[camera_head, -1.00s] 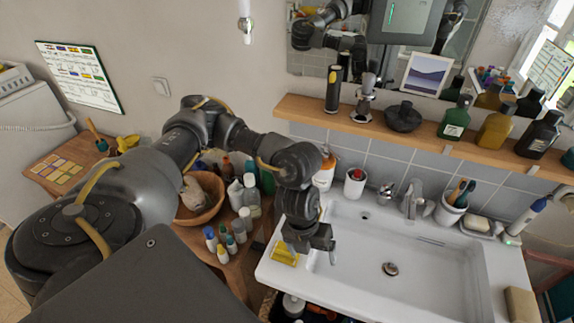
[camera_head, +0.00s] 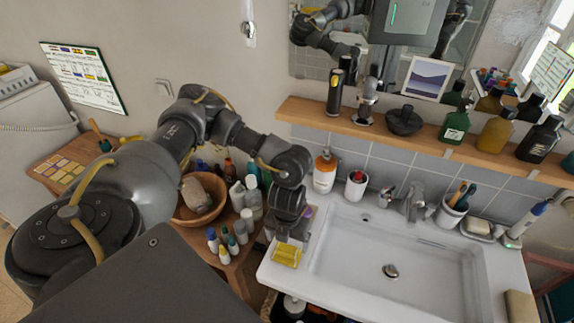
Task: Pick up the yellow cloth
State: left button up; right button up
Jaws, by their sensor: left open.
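The yellow cloth (camera_head: 287,255) lies as a small folded piece on the left rim of the white sink (camera_head: 335,297). My left gripper (camera_head: 287,241) is open and points down right at the cloth's far edge. From this view I cannot tell whether its fingers touch the cloth. The fingertips are small and partly blend with the dark wrist. My right gripper is not in view.
Left of the sink, a wooden stand holds a bowl (camera_head: 213,216) and several bottles (camera_head: 232,243). A soap bottle (camera_head: 325,172) and a white cup (camera_head: 356,186) stand behind the rim. A wooden shelf (camera_head: 400,134) with bottles hangs above. The basin is empty.

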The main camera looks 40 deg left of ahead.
aim_at(287, 248)
pick_arm(q)
jog(key=shift+f, duration=0.2)
notch_tip(287, 248, down, 4)
jog(key=shift+a+r+p, duration=0.1)
jog(key=shift+r+p, duration=0.1)
jog(key=shift+p, duration=0.8)
jog(key=shift+f, duration=0.65)
jog(key=c, duration=0.7)
jog(key=shift+c, duration=0.2)
jog(key=shift+r, duration=0.15)
